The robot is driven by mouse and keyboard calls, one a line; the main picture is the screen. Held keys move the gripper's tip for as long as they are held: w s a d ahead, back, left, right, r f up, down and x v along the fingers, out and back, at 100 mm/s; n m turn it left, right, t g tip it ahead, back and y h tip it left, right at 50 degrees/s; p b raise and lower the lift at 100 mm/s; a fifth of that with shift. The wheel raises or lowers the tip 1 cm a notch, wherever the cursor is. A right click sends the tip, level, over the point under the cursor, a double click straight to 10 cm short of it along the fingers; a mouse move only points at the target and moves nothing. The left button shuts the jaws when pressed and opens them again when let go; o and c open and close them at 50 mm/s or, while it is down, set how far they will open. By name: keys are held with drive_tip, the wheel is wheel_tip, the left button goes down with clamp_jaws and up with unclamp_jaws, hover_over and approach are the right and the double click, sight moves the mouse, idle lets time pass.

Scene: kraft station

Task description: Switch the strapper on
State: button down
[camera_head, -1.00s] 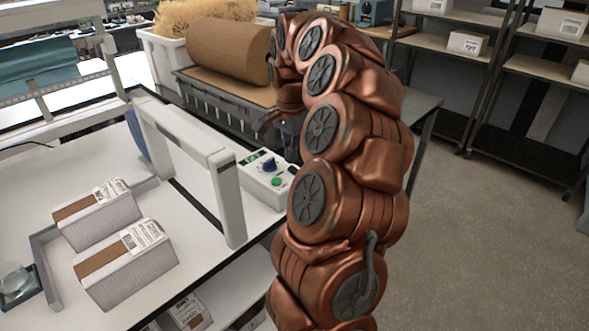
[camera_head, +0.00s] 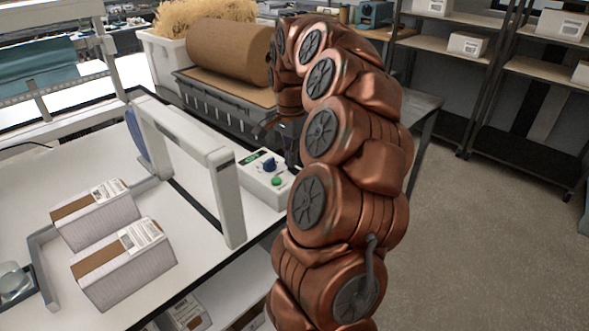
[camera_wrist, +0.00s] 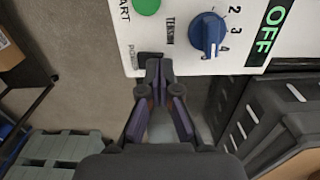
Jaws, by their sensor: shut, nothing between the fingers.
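The strapper has a white arch (camera_head: 222,195) on the table and a white control box (camera_head: 258,193) beside it. In the wrist view its panel (camera_wrist: 190,65) carries a green START button (camera_wrist: 146,5), a blue numbered tension knob (camera_wrist: 209,33) and a display (camera_wrist: 272,30) reading OFF in green. A dark power switch (camera_wrist: 147,57) sits at the panel's edge by its label, partly hidden by my fingertips. My gripper (camera_wrist: 156,68) is shut and empty, its tips right at the switch. Whether they touch it I cannot tell. In the head view my gripper (camera_head: 291,165) is at the box's right end.
Two cartons (camera_head: 124,265) lie on the white table left of the arch. A kraft paper roll (camera_head: 228,52) and a white bin of shredded filler (camera_head: 165,60) stand behind. Shelving (camera_head: 480,75) is at the right, with clear floor before it.

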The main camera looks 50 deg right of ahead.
drive_tip(key=shift+f+b, duration=0.35)
drive_tip(key=shift+f, duration=0.15)
drive_tip(key=shift+r, duration=0.1)
idle(0.3)
drive_tip(key=shift+r+p, duration=0.5)
drive_tip(key=shift+r, duration=2.95)
